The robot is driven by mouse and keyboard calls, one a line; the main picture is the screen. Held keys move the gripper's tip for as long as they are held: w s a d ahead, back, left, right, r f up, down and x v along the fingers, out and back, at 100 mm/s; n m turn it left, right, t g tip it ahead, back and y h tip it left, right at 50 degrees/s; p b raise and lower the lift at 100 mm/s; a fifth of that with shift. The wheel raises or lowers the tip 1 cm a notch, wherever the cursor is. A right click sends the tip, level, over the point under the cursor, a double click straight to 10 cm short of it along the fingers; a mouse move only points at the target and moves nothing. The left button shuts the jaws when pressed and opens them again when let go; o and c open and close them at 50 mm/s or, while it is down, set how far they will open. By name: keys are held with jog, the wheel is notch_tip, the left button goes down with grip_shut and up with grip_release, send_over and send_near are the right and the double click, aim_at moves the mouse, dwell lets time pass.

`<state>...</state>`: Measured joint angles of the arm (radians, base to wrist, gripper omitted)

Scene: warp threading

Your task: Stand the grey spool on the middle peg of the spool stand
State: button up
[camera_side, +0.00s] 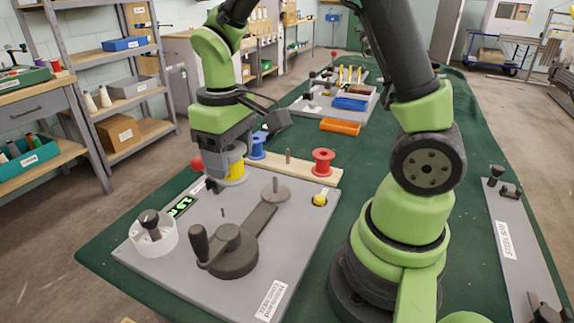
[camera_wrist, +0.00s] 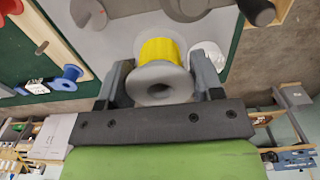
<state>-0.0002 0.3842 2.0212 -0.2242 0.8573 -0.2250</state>
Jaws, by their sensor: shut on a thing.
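The grey spool (camera_side: 235,170), with yellow thread wound on it, is held upright by my gripper (camera_side: 222,160) over the grey board. In the wrist view the grey spool (camera_wrist: 161,82) sits between the two fingers of my gripper (camera_wrist: 160,76), with its hollow flange facing the camera. The wooden spool stand (camera_side: 303,174) is to the right of the held spool in the side view. Its middle peg (camera_side: 288,156) is bare and stands between a blue spool (camera_side: 257,147) and a red spool (camera_side: 323,162). The peg also shows in the wrist view (camera_wrist: 41,48).
The grey board (camera_side: 190,270) carries a black crank (camera_side: 228,250), a white cup with a dark knob (camera_side: 152,234), a round grey disc with a pin (camera_side: 275,192) and a yellow button (camera_side: 320,199). An orange tray (camera_side: 340,126) lies beyond the stand on the green cloth.

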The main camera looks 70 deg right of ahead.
dwell(0.4)
jog(key=m, duration=0.6)
send_over(288, 158)
jog(key=f, duration=0.5)
jog(key=shift+w+d+f, duration=0.15)
jog(key=shift+w, duration=0.05)
jog(key=shift+s+d+f, duration=0.1)
jog(key=shift+f, duration=3.95)
jog(key=shift+f, duration=0.7)
